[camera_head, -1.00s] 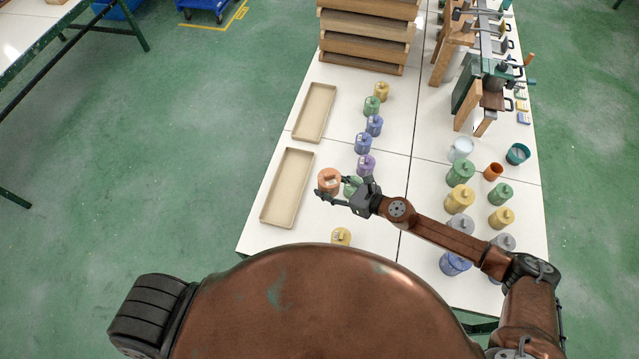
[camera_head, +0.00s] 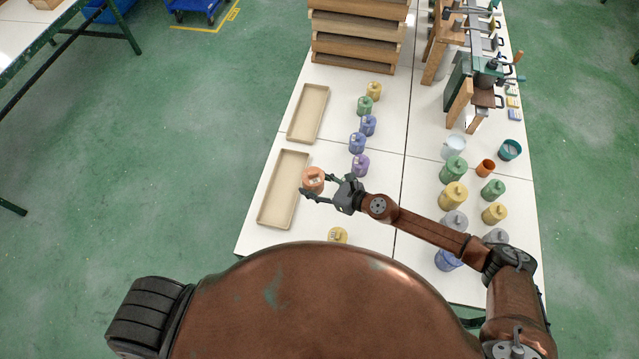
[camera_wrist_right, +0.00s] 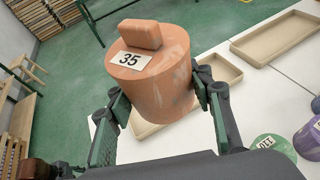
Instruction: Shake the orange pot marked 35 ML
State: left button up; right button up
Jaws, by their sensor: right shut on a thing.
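The orange pot (camera_head: 313,178) is a round pot with a block-shaped knob on its lid. In the right wrist view the orange pot (camera_wrist_right: 150,75) shows a white label reading 35; no more text is legible. My right gripper (camera_head: 315,187) is shut around its sides, and in the right wrist view its fingers (camera_wrist_right: 158,100) press on both sides. The pot is held above the table, near the right edge of the nearer beige tray (camera_head: 264,205). Its tilt is hard to judge. My left gripper is not in view.
A second tray (camera_head: 294,122) lies farther back. Purple (camera_head: 360,165), blue (camera_head: 357,143) and other pots stand in a row behind my gripper. A yellow pot (camera_head: 338,235) stands nearer me. A green lid (camera_wrist_right: 272,147) shows beside the gripper. Several larger pots stand right of my arm.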

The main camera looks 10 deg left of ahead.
aim_at(323, 186)
jog(key=a, duration=0.3)
jog(key=shift+w+a+r+p, duration=0.1)
jog(key=shift+a+r+p, duration=0.05)
jog(key=shift+p, duration=0.15)
jog(key=d+b, duration=0.2)
jog(key=d, duration=0.4)
jog(key=shift+d, duration=0.35)
jog(key=a+p, duration=0.2)
jog(key=a, duration=0.4)
jog(key=shift+a, duration=0.35)
jog(key=d, duration=0.2)
jog(key=d+b, duration=0.1)
jog(key=d, duration=0.1)
jog(key=d+b, duration=0.1)
jog(key=d, duration=0.1)
jog(key=shift+d+f, duration=0.25)
jog(key=shift+d, duration=0.15)
jog(key=shift+r, duration=0.15)
jog(key=a+p, duration=0.2)
jog(key=a, duration=0.4)
jog(key=shift+a+r, duration=0.1)
jog(key=shift+a, duration=0.3)
jog(key=d, duration=0.3)
jog(key=shift+d+f+b, duration=0.2)
jog(key=shift+d+b, duration=0.1)
jog(key=shift+b, duration=0.1)
jog(key=shift+r, duration=0.1)
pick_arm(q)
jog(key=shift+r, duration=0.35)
